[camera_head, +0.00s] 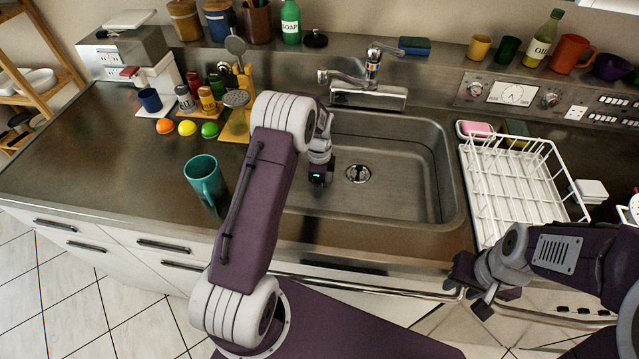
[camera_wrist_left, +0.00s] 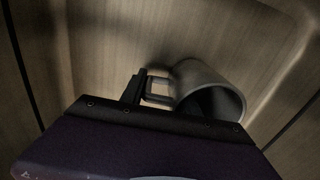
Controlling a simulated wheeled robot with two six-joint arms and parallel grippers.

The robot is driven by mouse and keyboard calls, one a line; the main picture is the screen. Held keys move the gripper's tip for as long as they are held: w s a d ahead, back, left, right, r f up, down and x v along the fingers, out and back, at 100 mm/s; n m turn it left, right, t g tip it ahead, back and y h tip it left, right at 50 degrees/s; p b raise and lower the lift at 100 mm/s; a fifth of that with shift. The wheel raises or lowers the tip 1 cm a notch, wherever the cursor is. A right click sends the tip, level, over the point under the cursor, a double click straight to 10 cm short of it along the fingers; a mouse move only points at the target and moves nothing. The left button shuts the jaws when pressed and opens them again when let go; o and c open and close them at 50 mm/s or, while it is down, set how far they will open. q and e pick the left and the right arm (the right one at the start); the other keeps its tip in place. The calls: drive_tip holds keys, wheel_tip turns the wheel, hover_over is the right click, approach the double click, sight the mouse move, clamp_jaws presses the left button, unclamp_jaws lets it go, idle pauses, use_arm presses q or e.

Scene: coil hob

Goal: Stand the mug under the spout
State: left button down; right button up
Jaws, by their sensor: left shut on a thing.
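A grey mug (camera_wrist_left: 212,82) lies tilted in the left wrist view, its dark mouth toward the lower right. My left gripper (camera_head: 318,178) is down in the sink and shut on the mug's handle, as the left wrist view shows. In the head view I cannot make out this mug; my left arm covers that part of the sink. The tap with its spout (camera_head: 372,62) stands behind the sink (camera_head: 400,165). My right gripper (camera_head: 476,287) is open and empty near the counter's front edge, below the dish rack.
A teal mug (camera_head: 204,178) stands on the left counter. A white dish rack (camera_head: 520,180) is right of the sink. A small blue mug (camera_head: 150,100) stands at a white appliance (camera_head: 158,78). Coloured balls (camera_head: 187,128) and shakers (camera_head: 207,98) are at the back left.

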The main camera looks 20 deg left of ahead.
use_arm(q)
drive_tip(key=shift+f, duration=0.15)
use_arm(e)
drive_tip(key=shift+f, duration=0.1)
use_arm(q)
drive_tip(key=c, duration=0.9)
unclamp_jaws()
wheel_tip(320, 180, up, 12)
drive_tip(key=shift+r+p, duration=0.2)
drive_tip(key=shift+p, duration=0.2)
use_arm(e)
drive_tip(key=shift+r, duration=0.45)
use_arm(q)
drive_tip(key=shift+s+f, duration=0.1)
use_arm(e)
drive_tip(key=shift+d, duration=0.1)
